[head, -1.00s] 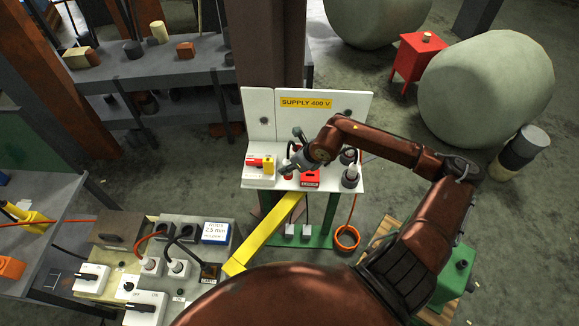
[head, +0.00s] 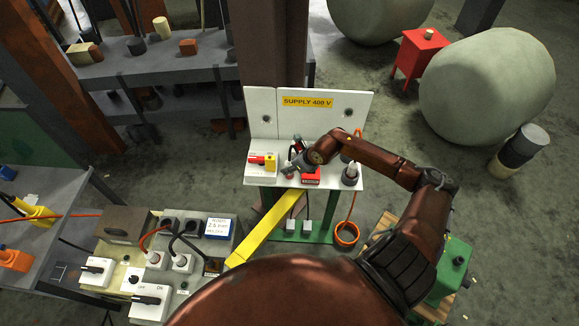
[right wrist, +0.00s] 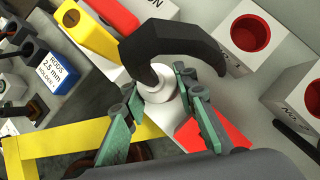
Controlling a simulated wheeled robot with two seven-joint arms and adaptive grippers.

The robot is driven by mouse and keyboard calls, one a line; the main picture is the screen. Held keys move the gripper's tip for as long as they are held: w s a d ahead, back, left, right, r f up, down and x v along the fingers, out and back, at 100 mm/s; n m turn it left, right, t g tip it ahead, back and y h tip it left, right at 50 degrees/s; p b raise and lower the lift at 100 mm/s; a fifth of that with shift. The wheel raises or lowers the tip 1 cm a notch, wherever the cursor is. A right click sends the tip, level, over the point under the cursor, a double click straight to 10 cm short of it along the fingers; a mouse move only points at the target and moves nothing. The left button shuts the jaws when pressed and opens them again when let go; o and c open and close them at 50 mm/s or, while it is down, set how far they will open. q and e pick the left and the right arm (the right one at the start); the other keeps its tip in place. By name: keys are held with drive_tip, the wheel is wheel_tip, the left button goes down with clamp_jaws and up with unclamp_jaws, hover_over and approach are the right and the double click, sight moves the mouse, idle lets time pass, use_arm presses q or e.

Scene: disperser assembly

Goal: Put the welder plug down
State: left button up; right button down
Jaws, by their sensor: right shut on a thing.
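The welder plug (right wrist: 160,92) is a white round body with a thick black curved cable (right wrist: 172,45) on top. My right gripper (right wrist: 158,86) is shut around it, with green fingers on both sides in the right wrist view. In the head view my right gripper (head: 292,168) is over the white shelf (head: 333,183) of the supply stand, and it mostly hides the plug. I cannot tell whether the plug's lower end touches the shelf. My left gripper is not in view.
A red-and-yellow switch (head: 264,161) is left of the gripper, and a red block (head: 311,177) is close on its right. A grey plug (head: 350,174) stands at the shelf's right end. The supply panel (head: 327,118) rises behind. A yellow beam (head: 262,230) slopes below.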

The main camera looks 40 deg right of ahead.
drive_tip(key=shift+f, duration=0.1)
drive_tip(key=c, duration=1.6)
unclamp_jaws()
drive_tip(key=shift+r, duration=0.25)
drive_tip(key=shift+b+v, duration=1.35)
drive_tip(key=shift+v, duration=4.55)
